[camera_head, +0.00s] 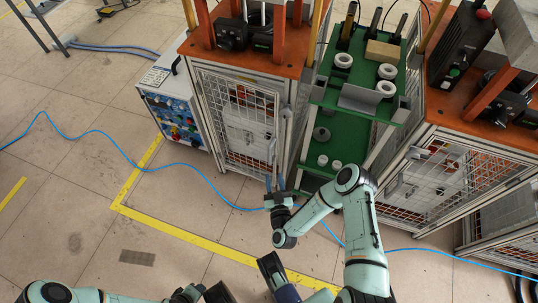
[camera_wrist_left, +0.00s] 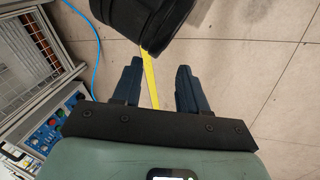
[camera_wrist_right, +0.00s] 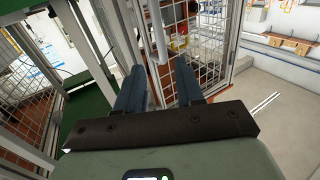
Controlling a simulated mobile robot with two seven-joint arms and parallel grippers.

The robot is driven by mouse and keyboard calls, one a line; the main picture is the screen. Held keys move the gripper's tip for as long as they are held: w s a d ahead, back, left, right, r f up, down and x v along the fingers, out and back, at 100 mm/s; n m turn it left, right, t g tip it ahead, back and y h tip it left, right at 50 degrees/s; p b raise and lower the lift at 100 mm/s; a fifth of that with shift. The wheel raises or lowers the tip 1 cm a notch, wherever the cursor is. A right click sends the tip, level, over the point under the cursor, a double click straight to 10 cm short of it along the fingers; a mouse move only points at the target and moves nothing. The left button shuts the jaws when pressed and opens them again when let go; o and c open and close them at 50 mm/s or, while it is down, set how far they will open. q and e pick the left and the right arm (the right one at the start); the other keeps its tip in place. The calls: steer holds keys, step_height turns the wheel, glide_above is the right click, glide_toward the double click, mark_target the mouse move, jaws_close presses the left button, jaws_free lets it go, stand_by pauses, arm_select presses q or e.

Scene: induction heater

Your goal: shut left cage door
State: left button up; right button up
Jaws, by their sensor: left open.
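The left cage door (camera_head: 235,125) is the white mesh panel on the front of the left orange-topped cage. Its mesh also shows right of centre in the right wrist view (camera_wrist_right: 212,45). A light handle-like piece (camera_head: 285,120) is by its right edge. My right gripper (camera_head: 274,182) is low by the door's right edge, fingers apart. In the right wrist view an upright bar (camera_wrist_right: 153,45) appears between the fingertips (camera_wrist_right: 158,78); contact is unclear. How far the door stands open is hard to tell. My left gripper (camera_wrist_left: 157,85) is open and empty above the floor.
A control box with coloured knobs (camera_head: 180,115) stands left of the cage. A green shelf unit (camera_head: 345,140) with white rings is right of it, then another cage (camera_head: 440,175). A blue cable (camera_head: 95,132) and yellow tape (camera_head: 190,232) cross the open floor.

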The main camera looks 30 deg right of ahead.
mark_target(270, 155)
steer(key=b+x, duration=0.1)
steer(key=x, duration=0.6)
steer(key=shift+w+b, duration=0.1)
steer(key=shift+b, duration=0.3)
steer(key=b+x, duration=0.1)
steer(key=x, duration=0.2)
steer(key=shift+w+d, duration=0.15)
steer(key=shift+w, duration=0.15)
arm_select(q)
steer(key=shift+y, duration=0.3)
steer(key=shift+w+a+f, duration=0.1)
steer(key=shift+a+f, duration=0.25)
steer(key=shift+f, duration=0.35)
steer(key=shift+w+a+f, duration=0.15)
steer(key=shift+a+f, duration=0.15)
steer(key=shift+f, duration=0.45)
steer(key=shift+w+a+f, duration=0.1)
steer(key=shift+a+f, duration=0.25)
steer(key=shift+f, duration=0.35)
arm_select(e)
steer(key=shift+w+d, duration=0.2)
steer(key=shift+w, duration=0.3)
jaws_close()
